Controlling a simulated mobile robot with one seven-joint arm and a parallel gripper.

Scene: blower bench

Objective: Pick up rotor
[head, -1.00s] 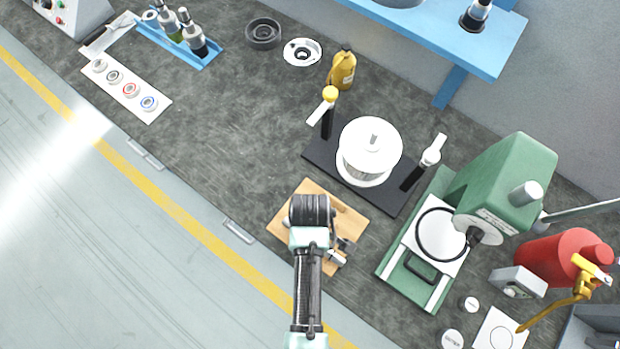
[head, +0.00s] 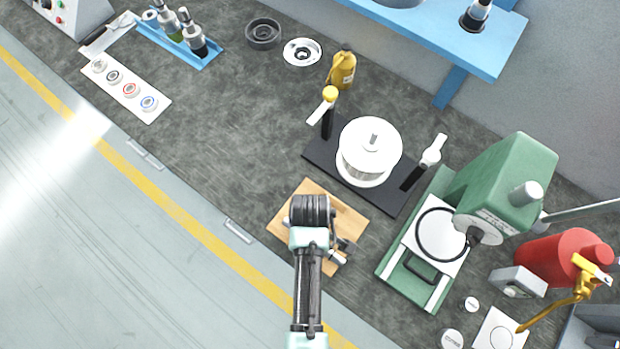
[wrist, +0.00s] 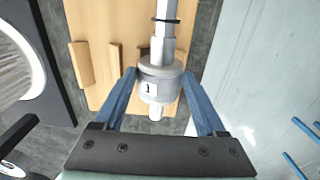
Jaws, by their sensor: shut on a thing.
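The rotor (wrist: 158,82) is a grey metal cylinder with a shaft through it and a small label marked 1. In the wrist view it is between the blue fingers of my gripper (wrist: 159,77), which is shut on its body. The shaft runs up and down the picture, with a dark ring near the top. Below it is a light wooden board (wrist: 105,92) with raised wooden blocks. I cannot tell whether the rotor touches the board. In the head view my arm covers much of the board (head: 354,222) and hides most of the rotor.
A black base (head: 316,151) with a white drum (head: 369,150) stands just behind the board. A green press (head: 505,185) is to the right, with a red cylinder (head: 556,258) beyond it. The bench to the left of the board is clear.

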